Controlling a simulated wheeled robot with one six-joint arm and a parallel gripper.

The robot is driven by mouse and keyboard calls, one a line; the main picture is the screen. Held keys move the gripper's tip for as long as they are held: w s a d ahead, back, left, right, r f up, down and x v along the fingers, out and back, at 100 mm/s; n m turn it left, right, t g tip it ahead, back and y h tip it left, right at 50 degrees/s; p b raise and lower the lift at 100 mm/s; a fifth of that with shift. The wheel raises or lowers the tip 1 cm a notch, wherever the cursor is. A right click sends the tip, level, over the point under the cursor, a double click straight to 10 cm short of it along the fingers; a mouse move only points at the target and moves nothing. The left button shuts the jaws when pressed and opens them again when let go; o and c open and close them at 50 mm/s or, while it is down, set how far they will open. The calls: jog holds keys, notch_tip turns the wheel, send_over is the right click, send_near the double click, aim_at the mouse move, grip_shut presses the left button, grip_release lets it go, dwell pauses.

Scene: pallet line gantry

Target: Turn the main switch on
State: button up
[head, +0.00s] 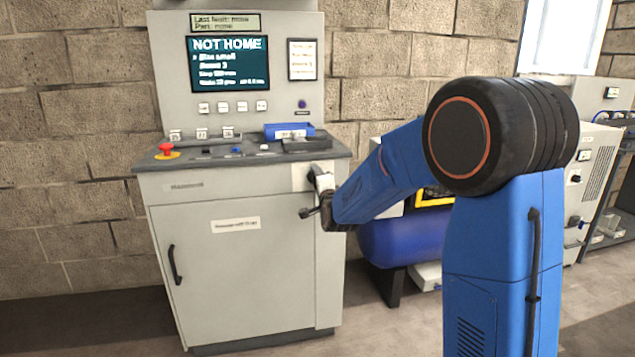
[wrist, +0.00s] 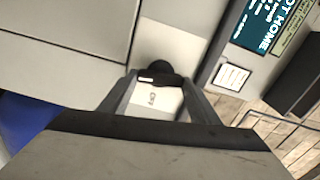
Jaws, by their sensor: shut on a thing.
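The main switch is a dark rotary knob (wrist: 157,71) on a pale plate (wrist: 174,42), seen in the wrist view between the two fingertips of my gripper (wrist: 158,79). My gripper is shut on the knob. A small label with lettering I cannot read surely shows between the fingers. In the head view the plate (head: 302,178) is at the upper right of the grey cabinet's front (head: 240,260). My gripper (head: 315,181) is against it and hides most of the knob. Which way the knob points is not clear.
The cabinet's screen (head: 228,63) reads NOT HOME. A red emergency button (head: 167,151) and a blue tray (head: 290,129) are on its sloping top. A blue tank (head: 392,240) stands right of the cabinet, behind my arm. The floor in front is clear.

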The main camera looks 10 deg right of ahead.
jog(key=shift+f+m, duration=0.1)
jog(key=shift+m, duration=0.7)
jog(key=o, duration=1)
jog(key=shift+d, duration=0.1)
jog(key=shift+o, duration=0.2)
jog(key=shift+s, duration=0.1)
jog(key=s, duration=1.7)
jog(key=shift+s, duration=0.15)
